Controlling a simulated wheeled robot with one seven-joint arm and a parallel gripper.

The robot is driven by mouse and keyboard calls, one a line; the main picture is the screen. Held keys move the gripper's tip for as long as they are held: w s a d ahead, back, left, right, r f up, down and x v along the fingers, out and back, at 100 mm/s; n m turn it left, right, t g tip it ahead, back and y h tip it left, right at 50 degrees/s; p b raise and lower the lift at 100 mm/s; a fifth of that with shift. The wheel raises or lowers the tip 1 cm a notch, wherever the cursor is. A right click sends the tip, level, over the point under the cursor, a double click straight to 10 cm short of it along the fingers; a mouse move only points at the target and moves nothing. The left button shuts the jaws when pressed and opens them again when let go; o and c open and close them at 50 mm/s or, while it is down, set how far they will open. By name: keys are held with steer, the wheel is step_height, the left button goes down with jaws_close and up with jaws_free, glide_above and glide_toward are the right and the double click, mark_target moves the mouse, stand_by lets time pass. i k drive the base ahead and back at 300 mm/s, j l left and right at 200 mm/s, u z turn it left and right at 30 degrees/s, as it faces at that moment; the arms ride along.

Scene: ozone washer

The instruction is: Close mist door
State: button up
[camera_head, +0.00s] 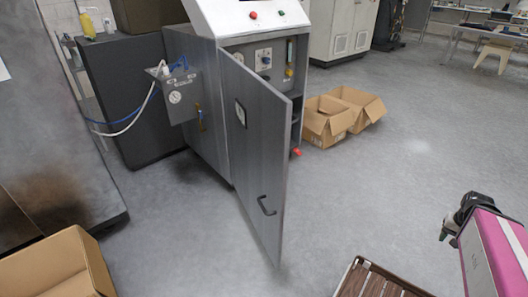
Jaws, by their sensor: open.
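The mist door is most likely the tall grey door (245,160) on the front of the grey washer cabinet (207,115). It stands open, swung out toward me over the floor. It carries a dark curved handle (266,205) low on its face and a small framed label higher up. The door hides much of the cabinet's opening; gauges, knobs and a red part show beyond its free edge.
Open cardboard boxes stand on the floor behind the door (328,118) and at bottom left (55,268). The floor right of the door is clear.

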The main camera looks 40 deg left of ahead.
mark_target(258, 117)
steer(key=k+j, duration=0.15)
steer(key=k, duration=0.45)
steer(key=k+u, duration=0.1)
steer(key=u, duration=0.3)
steer(key=k+j+u, duration=0.1)
steer(key=u, duration=0.3)
steer(key=j+u, duration=0.1)
steer(key=u, duration=0.3)
steer(key=k+j+u, duration=0.1)
steer(key=u, duration=0.3)
